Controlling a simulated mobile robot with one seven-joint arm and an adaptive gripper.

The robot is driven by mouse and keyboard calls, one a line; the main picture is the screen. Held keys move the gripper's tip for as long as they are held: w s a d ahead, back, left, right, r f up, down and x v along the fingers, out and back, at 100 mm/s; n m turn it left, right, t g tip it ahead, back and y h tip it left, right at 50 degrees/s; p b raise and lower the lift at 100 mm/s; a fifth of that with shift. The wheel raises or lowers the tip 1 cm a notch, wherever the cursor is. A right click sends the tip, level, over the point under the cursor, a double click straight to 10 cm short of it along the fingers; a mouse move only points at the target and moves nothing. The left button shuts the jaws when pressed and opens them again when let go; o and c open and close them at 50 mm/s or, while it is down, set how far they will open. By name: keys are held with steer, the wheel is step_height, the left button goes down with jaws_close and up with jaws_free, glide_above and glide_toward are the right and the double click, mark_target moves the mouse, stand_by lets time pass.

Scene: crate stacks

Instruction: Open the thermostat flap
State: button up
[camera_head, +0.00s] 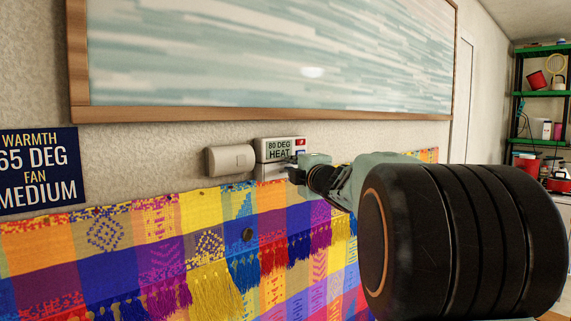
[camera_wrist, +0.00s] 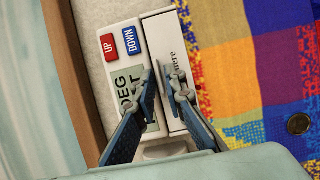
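The white thermostat (camera_head: 280,149) is on the wall below the framed picture. Its display reads "80 DEG HEAT", with a red UP button (camera_wrist: 108,46) and a blue DOWN button (camera_wrist: 129,42) beside it. A white flap-like panel (camera_wrist: 163,42) with partly hidden text adjoins the display; I cannot tell whether it is shut or ajar. My gripper (camera_wrist: 163,78) is at the thermostat, its fingertips a little apart. One finger overlaps the display and the other overlaps the panel. Contact is unclear. In the head view my gripper (camera_head: 296,167) is at the thermostat's lower right.
A white box (camera_head: 230,160) is on the wall left of the thermostat. A colourful fringed cloth (camera_head: 160,250) lies just below. A framed picture (camera_head: 270,60) hangs above. A blue sign (camera_head: 38,170) reads "WARMTH 65 DEG FAN MEDIUM". Green shelves (camera_head: 541,93) stand far right.

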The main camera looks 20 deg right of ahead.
steer(key=shift+w, duration=0.1)
steer(key=shift+c, duration=0.4)
jaws_close()
steer(key=shift+f+b, duration=0.15)
steer(key=shift+b, duration=0.55)
